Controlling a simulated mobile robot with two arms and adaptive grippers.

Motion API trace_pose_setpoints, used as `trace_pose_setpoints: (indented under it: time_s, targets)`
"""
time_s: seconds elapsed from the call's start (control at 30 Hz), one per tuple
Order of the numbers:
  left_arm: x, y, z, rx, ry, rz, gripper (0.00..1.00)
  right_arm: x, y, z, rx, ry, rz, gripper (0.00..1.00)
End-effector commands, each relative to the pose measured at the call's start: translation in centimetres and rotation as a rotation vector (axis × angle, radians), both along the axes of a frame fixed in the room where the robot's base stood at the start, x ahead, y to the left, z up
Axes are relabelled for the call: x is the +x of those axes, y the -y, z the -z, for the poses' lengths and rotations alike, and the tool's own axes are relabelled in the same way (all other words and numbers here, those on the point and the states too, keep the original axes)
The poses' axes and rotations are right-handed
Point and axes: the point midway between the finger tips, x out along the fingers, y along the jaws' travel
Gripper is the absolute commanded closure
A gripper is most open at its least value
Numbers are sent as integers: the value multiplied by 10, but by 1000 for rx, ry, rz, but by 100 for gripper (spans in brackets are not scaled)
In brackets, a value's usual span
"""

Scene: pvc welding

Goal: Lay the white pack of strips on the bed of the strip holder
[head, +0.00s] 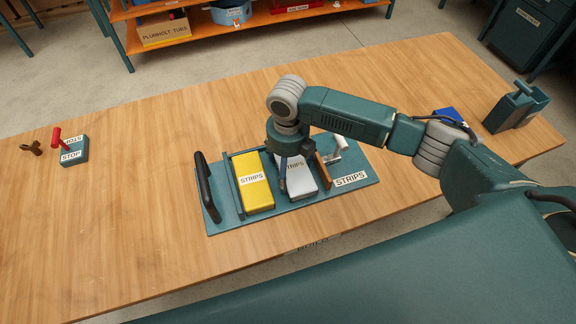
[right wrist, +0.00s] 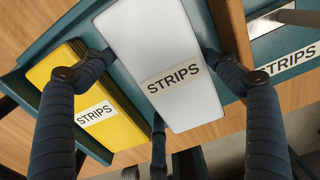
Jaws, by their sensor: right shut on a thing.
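The white pack of strips (head: 299,184) is in the middle of the strip holder (head: 226,212), between the yellow pack (head: 256,199) and a wooden rail on the right. My right gripper (head: 287,160) comes down over the white pack from above. In the right wrist view its fingers are shut on both sides of the white pack (right wrist: 180,103), which lies right of the yellow pack (right wrist: 52,72). The gripper hides the far end of the white pack in the head view. I cannot tell whether its underside touches the bed. My left gripper is out of view.
A dark upright handle (head: 206,186) stands at the holder's left edge and a pale lever (head: 338,146) at its right. A stop box (head: 75,152) with a red lever is on the far left. Bare table lies between them.

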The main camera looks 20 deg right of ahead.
Motion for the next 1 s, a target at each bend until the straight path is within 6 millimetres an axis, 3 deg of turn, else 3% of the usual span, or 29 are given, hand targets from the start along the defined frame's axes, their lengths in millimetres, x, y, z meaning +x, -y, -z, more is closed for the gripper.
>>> trace_pose_setpoints:
  time_s: [0.33, 0.37, 0.43, 0.77, 0.87, 1.0]
  targets:
    - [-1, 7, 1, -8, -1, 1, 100, 1, 0, 3, 0, 1, 0, 45]
    - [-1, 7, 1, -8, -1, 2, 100, 0, 0, 4, 0, 1, 0, 12]
    - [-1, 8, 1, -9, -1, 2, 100, 0, 0, 3, 0, 1, 0, 0]
    - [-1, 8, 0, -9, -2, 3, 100, 1, 0, 0, 0, 1, 0, 0]
    - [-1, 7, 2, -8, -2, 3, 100, 1, 0, -7, 0, 3, -1, 0]
    - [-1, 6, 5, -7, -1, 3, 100, 2, 0, -32, 1, 6, -2, 0]
